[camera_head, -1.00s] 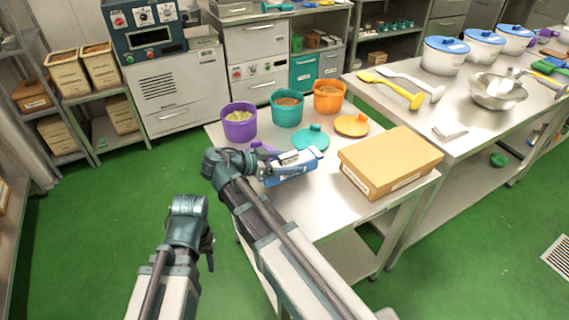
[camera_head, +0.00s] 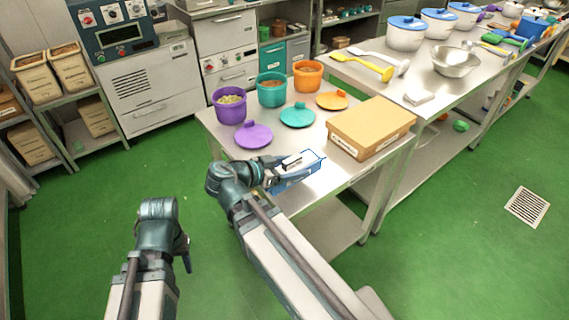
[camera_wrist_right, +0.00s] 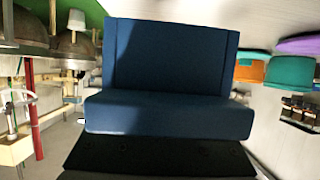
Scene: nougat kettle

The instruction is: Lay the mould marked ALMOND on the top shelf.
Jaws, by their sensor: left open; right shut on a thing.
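My right gripper (camera_head: 271,183) is shut on a blue block-like thing (camera_head: 298,174), probably the mould. It is held at the front edge of the steel table (camera_head: 318,190); whether it touches the table I cannot tell. In the right wrist view the thing (camera_wrist_right: 170,75) fills the middle as a dark blue stepped body. I cannot read any ALMOND mark on it. My left gripper (camera_head: 186,250) is open and empty, low over the green floor, left of the table.
The table carries purple (camera_head: 229,104), teal (camera_head: 271,90) and orange (camera_head: 307,76) pots, several lids and a tan box (camera_head: 370,128). Tan bins (camera_head: 35,76) stand on the rack. A grey machine (camera_head: 140,85) stands behind. Green floor (camera_head: 90,200) is clear at left.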

